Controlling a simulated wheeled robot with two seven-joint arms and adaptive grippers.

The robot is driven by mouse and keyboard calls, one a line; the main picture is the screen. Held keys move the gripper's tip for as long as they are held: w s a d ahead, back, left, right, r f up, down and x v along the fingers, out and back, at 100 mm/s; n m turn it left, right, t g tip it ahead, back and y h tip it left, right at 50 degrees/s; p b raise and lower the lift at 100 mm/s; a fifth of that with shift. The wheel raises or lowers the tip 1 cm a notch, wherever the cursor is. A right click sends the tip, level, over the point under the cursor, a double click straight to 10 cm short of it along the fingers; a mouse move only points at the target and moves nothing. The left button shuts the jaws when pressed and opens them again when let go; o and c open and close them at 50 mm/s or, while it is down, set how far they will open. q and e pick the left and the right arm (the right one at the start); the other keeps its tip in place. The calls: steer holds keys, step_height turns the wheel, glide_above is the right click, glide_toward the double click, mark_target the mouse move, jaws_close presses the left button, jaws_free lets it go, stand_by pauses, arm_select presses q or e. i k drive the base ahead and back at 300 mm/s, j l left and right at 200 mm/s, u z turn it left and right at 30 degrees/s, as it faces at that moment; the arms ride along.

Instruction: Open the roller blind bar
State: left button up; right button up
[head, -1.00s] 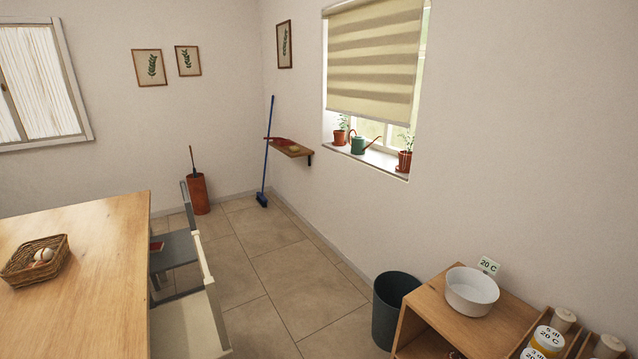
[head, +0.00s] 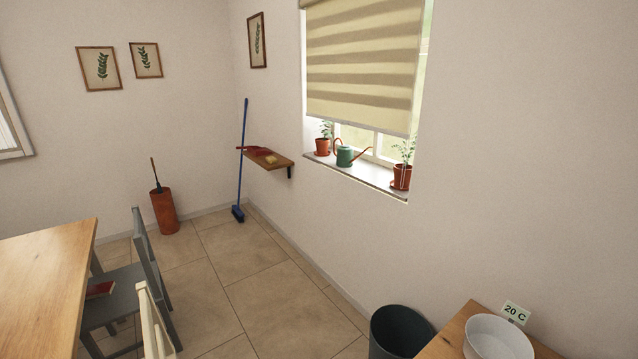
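The roller blind (head: 362,62) is a striped cream fabric hanging over the window on the right wall. It covers most of the window, and its top runs out of the picture. Its bottom bar (head: 356,126) hangs above the sill, with a strip of window showing beneath it. Neither of my grippers shows in the head view.
The windowsill (head: 358,178) holds two potted plants (head: 401,177) and a green watering can (head: 345,156). A small wall shelf (head: 273,162) and a blue broom (head: 242,170) stand left of the window. A wooden table (head: 45,285), chairs (head: 128,290), dark bin (head: 398,333) and wooden unit (head: 452,343) flank clear floor (head: 272,292).

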mark_target(384, 114)
steer(key=i+j+z, duration=0.1)
steer(key=i+z, duration=0.25)
steer(key=i+j+z, duration=0.35)
steer(key=i, duration=0.15)
steer(key=i+j+z, duration=0.25)
steer(key=z, duration=0.2)
steer(key=i+j+z, duration=0.55)
steer(key=j, duration=0.85)
steer(key=k+l, duration=0.05)
